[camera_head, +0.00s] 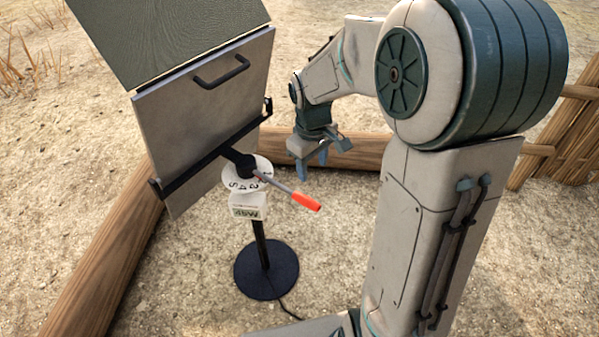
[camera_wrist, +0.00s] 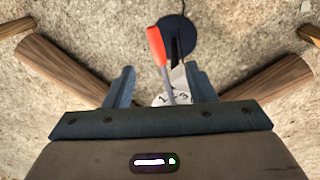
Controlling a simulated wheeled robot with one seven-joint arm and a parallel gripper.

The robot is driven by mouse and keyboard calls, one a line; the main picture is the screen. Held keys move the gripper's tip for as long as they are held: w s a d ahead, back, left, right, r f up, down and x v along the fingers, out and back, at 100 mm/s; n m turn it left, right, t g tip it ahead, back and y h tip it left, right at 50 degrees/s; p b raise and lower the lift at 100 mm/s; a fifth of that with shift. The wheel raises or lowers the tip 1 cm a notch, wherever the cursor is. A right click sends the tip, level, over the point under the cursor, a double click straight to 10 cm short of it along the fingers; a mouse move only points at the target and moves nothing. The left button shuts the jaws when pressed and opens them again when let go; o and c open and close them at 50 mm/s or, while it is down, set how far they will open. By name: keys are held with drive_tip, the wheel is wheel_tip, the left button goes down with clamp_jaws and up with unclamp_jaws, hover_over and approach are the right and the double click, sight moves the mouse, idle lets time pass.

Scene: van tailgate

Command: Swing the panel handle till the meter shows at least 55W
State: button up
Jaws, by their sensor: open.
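The grey panel (camera_head: 205,110) is tilted on a black stand in the head view. Its lever handle has a grey rod and a red grip (camera_head: 305,201), pointing to the lower right from the hub of a white numbered dial (camera_head: 240,184). The white meter (camera_head: 246,206) hangs below the dial; its small text appears to read 45W, but I am not certain. My gripper (camera_head: 316,172) is open and empty, behind and above the red grip. In the wrist view the red grip (camera_wrist: 156,44) shows beyond and between the open fingers (camera_wrist: 160,88), not held.
A round black base (camera_head: 267,269) carries the stand, and a cable runs from it. Wooden logs (camera_head: 105,262) lie on the left and behind. A black bar handle (camera_head: 221,72) is on the panel's face. Sandy ground is clear around the base.

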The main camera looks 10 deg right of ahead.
sight(306, 199)
drive_tip(key=w+f, duration=0.1)
drive_tip(key=f, duration=0.5)
drive_tip(key=w+f+n, duration=0.1)
drive_tip(key=w+f, duration=0.1)
drive_tip(key=f, duration=0.4)
drive_tip(key=w+f+n, duration=0.1)
drive_tip(key=f, duration=0.5)
drive_tip(key=shift+w+f+g+y, duration=0.1)
drive_tip(key=shift+w+g+y, duration=0.15)
drive_tip(key=shift+g+y, duration=0.05)
clamp_jaws()
drive_tip(key=shift+s+a, duration=0.1)
